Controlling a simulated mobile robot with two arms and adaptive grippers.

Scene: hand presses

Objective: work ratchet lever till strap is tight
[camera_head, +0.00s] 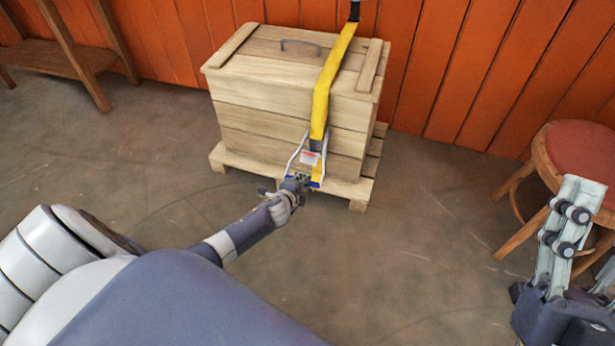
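A yellow strap (331,84) runs over the lid and down the front of a wooden chest (248,92). On the chest's front, the ratchet (310,157) with its silver lever frame hangs on the strap, low down near the pallet. Blue parts show at its lower end. My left gripper (299,179) is at the lower end of the lever, touching or very close to it. Its fingers are too small and overlapped to show whether they are closed on it. My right gripper (578,195) is at the lower right, away from the chest. Its finger opening is not clear from this angle.
The chest stands on a wooden pallet (228,160) against an orange plank wall (455,70). A round stool with a red seat (580,150) stands at the right, behind my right gripper. A wooden bench (60,58) is at the upper left. The floor between is clear.

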